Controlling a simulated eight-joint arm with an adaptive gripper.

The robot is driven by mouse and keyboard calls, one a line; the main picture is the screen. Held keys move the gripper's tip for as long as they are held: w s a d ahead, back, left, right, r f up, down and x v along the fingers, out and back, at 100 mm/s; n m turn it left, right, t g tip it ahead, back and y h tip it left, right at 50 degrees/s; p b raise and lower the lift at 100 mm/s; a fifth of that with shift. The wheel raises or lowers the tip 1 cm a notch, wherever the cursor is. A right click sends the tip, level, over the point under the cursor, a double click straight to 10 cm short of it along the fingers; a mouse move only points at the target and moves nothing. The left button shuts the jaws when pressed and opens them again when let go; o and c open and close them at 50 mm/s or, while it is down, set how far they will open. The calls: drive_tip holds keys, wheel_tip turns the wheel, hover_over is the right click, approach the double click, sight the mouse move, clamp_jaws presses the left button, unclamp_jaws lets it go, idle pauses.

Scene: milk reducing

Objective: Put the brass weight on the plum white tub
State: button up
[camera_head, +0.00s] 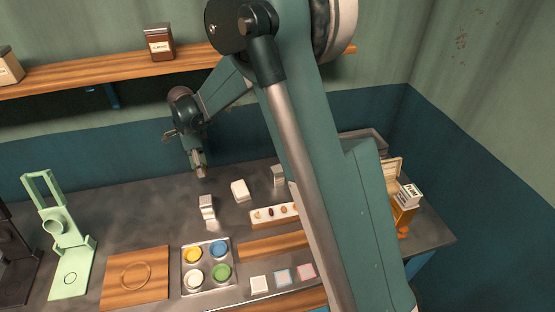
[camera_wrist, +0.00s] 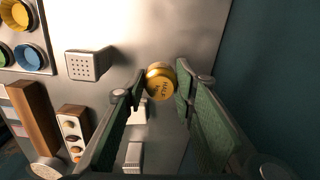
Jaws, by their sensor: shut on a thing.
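The brass weight (camera_wrist: 160,73) is a small gold cylinder with dark lettering on its face. My gripper (camera_wrist: 160,87) is shut on it, with the weight between the green finger pads. In the head view my gripper (camera_head: 201,173) hangs above the back of the counter, and the weight is too small to make out there. Several small white containers stand below: one with a dotted face (camera_head: 207,207), which also shows in the wrist view (camera_wrist: 82,66), a plain one (camera_head: 240,190), and one beside my arm (camera_head: 279,175). I cannot tell which is the plum white tub.
A metal tray (camera_head: 207,289) holds yellow, blue, white and green cups. A wooden board (camera_head: 135,278) and a pale green stand (camera_head: 68,250) are at left. My arm hides part of the right side. The counter's back left is clear.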

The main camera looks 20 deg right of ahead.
drive_tip(key=shift+d, duration=0.1)
drive_tip(key=s+d+r+m, duration=0.1)
drive_tip(key=d+r+m, duration=0.1)
drive_tip(key=d, duration=0.9)
drive_tip(key=s+d+r+m, duration=0.2)
drive_tip(key=d, duration=0.9)
wheel_tip(320, 180, up, 14)
drive_tip(key=f+m+p, duration=0.1)
drive_tip(key=m+p, duration=0.5)
drive_tip(key=m, duration=0.7)
hover_over(412, 191)
drive_tip(key=shift+w+r, duration=0.1)
drive_tip(key=shift+r, duration=0.15)
drive_tip(key=shift+f, duration=0.1)
drive_tip(key=shift+f, duration=2.85)
drive_tip(key=shift+f, duration=2.1)
